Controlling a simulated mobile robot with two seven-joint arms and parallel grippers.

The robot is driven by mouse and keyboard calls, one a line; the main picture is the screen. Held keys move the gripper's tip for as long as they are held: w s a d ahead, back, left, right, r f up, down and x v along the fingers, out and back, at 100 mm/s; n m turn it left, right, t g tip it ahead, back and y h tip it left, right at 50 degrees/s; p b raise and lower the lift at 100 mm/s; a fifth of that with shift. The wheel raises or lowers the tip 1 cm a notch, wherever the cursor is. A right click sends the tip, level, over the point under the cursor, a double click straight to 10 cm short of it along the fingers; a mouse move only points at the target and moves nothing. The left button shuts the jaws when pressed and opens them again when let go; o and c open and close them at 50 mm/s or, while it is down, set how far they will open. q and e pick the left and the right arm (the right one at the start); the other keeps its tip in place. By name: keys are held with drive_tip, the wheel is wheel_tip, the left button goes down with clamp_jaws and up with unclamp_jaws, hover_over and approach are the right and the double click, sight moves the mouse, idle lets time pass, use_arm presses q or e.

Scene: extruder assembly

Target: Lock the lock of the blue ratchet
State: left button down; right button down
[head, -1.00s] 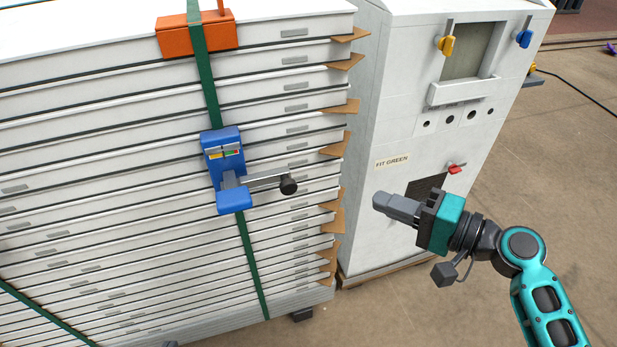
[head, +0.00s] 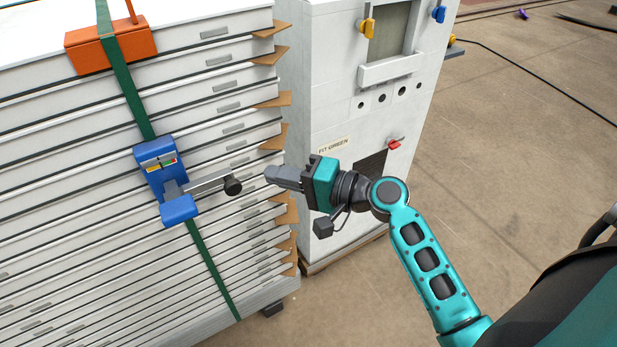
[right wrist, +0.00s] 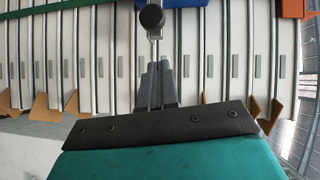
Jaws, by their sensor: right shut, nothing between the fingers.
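The blue ratchet (head: 168,178) sits on the green strap (head: 128,88) across the front of the stacked white panels. Its grey lever sticks out to the right and ends in a black knob (head: 233,186). A small yellow, green and red label shows on the ratchet body. My right gripper (head: 270,174) is shut and empty, a short gap to the right of the knob and pointing at it. My left gripper is not in view.
An orange corner protector (head: 110,48) holds the strap at the stack's top edge. Brown cardboard pieces (head: 274,98) jut from the stack's right side. A white machine (head: 330,100) with yellow, blue and red handles stands close behind my right gripper. Open floor lies to the right.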

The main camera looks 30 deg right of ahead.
sight(229, 190)
drive_tip(key=a, duration=0.4)
drive_tip(key=shift+w+f, duration=0.25)
drive_tip(key=shift+f, duration=0.1)
drive_tip(key=shift+a, duration=0.1)
drive_tip(key=a+p, duration=0.1)
drive_tip(key=a, duration=0.2)
drive_tip(key=shift+a+r, duration=0.1)
drive_tip(key=shift+s, duration=0.1)
drive_tip(key=shift+a, duration=0.1)
